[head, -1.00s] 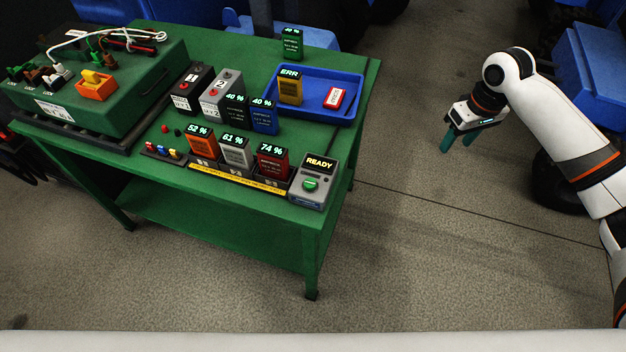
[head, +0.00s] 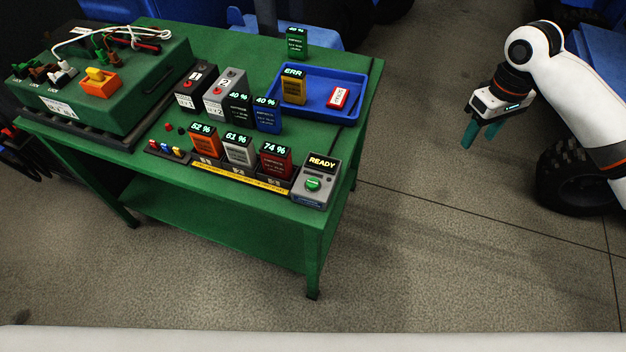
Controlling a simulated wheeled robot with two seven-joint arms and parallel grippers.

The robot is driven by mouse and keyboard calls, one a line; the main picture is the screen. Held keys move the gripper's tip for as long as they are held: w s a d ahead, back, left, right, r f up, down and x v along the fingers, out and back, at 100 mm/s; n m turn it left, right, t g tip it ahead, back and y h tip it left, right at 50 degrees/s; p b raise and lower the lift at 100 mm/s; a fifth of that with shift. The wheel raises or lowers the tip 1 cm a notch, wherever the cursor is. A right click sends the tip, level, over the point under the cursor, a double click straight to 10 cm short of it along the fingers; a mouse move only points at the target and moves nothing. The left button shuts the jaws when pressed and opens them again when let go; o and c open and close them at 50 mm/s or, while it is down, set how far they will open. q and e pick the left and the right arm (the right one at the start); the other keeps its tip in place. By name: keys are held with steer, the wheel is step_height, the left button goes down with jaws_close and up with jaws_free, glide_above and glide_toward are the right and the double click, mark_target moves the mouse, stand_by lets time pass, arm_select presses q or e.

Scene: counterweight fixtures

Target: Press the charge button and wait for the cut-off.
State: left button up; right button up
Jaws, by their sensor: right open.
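The charger's control box (head: 318,172) stands at the near right corner of the green table. Its display (head: 322,162) reads READY, and the round green charge button (head: 313,184) is on its sloping face. Left of it, the charging bays hold an orange battery (head: 204,140) at 52 %, a grey battery (head: 239,150) at 61 % and a dark red battery (head: 275,160) at 74 %. My right gripper (head: 479,138) is open and empty, over the floor well right of the table and apart from the button. My left gripper is out of view.
A blue tray (head: 350,115) holds a yellow battery (head: 293,86) marked ERR and a red-and-white block (head: 339,97). More batteries stand mid-table, left of the tray. A green machine box (head: 130,92) with cables fills the left. Floor between table and right arm is clear.

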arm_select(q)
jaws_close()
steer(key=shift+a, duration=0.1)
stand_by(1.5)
